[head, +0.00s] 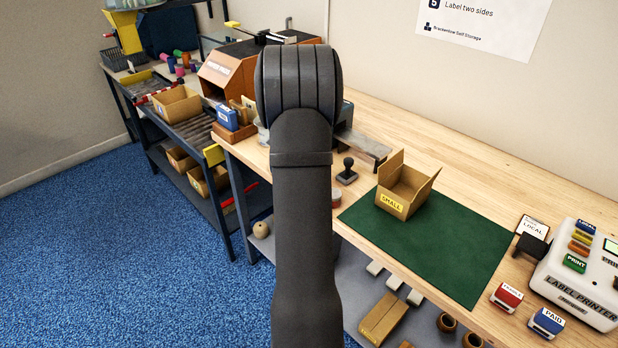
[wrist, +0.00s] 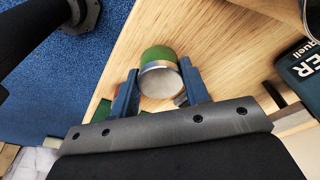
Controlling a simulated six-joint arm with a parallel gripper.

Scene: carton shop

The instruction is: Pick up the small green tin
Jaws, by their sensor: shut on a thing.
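The small green tin (wrist: 160,83) shows in the wrist view, with a green side and a silvery round end. My gripper (wrist: 158,69) has its two blue fingers on either side of the tin and is shut on it. Pale wooden bench top lies behind the tin; I cannot tell whether the tin touches it or is above it. In the head view my arm hides the gripper and the tin.
An open carton labelled SMALL (head: 404,190) stands on a green mat (head: 455,245). A dark hand stamp (head: 347,172) is left of it. The label printer (head: 585,275), a red stamp (head: 507,296) and a blue stamp (head: 547,322) are at the right.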

